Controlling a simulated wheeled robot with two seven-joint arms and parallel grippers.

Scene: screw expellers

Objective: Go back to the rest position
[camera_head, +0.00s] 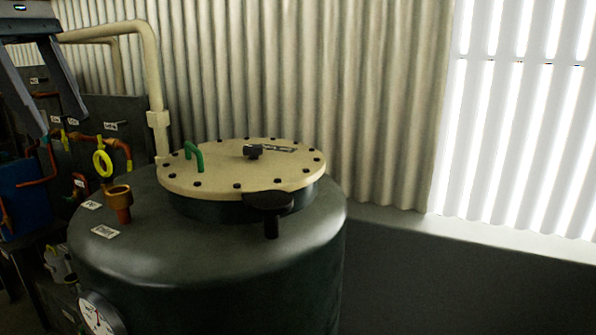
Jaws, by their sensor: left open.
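My left gripper (62,126) comes in at the upper left of the head view. Its two grey fingers are spread apart, with nothing between them. It shows in front of the pipework and dark panels, to the left of a large dark tank (215,262). My right gripper is not in view.
The tank has a bolted cream lid (225,182) with a green handle (194,156), and a black knob (269,205) at its front edge. A copper fitting (119,204) and a gauge (98,315) are on its left. A cream pipe (152,75) rises behind. A low wall ledge (460,235) is at right.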

